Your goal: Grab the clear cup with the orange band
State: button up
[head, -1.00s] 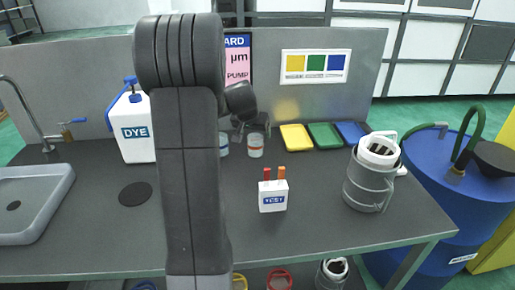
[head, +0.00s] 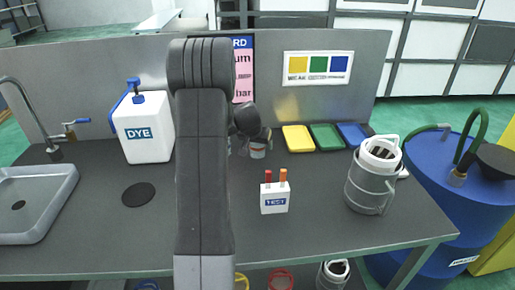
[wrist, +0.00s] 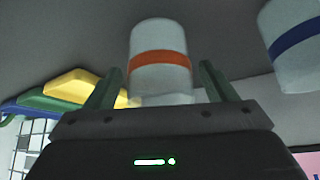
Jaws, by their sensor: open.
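The clear cup with the orange band (wrist: 160,72) stands in the middle of the wrist view. In the head view, the same cup (head: 258,151) is at the back of the grey bench, its upper part covered by my gripper. My gripper (wrist: 161,66) is open, with one finger on each side of the cup and a visible gap at both sides. I cannot tell how deep the cup sits between the fingers. A second clear cup with a blue band (wrist: 295,45) is at the upper right of the wrist view, apart from the fingers.
Yellow (head: 298,138), green (head: 326,137) and blue (head: 352,134) trays lie right of the cup. A white TEST box (head: 274,197) with two upright sticks stands nearer. A grey jug (head: 370,185) is at right, a DYE bottle (head: 143,128) at left. The back panel is close behind.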

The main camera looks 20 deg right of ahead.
jog(key=shift+c, duration=0.2)
jog(key=c, duration=1)
jog(key=shift+r, duration=0.15)
